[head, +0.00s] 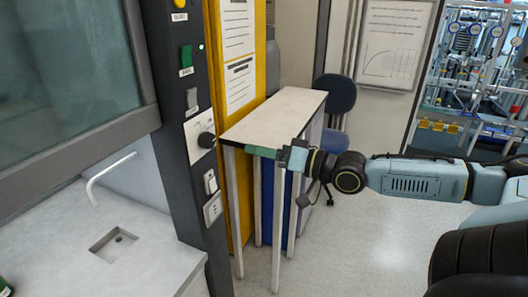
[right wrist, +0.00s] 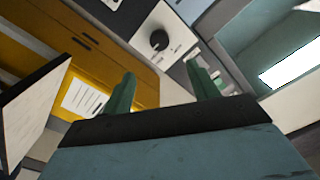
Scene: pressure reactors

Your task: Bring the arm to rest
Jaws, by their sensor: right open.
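My right arm comes in from the right in the head view, stretched out to the left. Its gripper (head: 262,152) has green fingers and is in front of the near edge of the narrow white table, by the dark control column. In the right wrist view the two green fingers of this gripper (right wrist: 162,95) stand apart with nothing between them. Beyond them is a black round knob (head: 206,140) on a white plate, which also shows in the right wrist view (right wrist: 159,40). The fingers are apart from the knob. My left gripper is not in view.
The white table (head: 285,108) stands beside a yellow cabinet (head: 261,50). A fume hood with a sink (head: 115,244) and a white tap (head: 105,178) is at left. A dark blue chair (head: 335,95) is behind the table. The floor (head: 345,240) below my right arm is clear.

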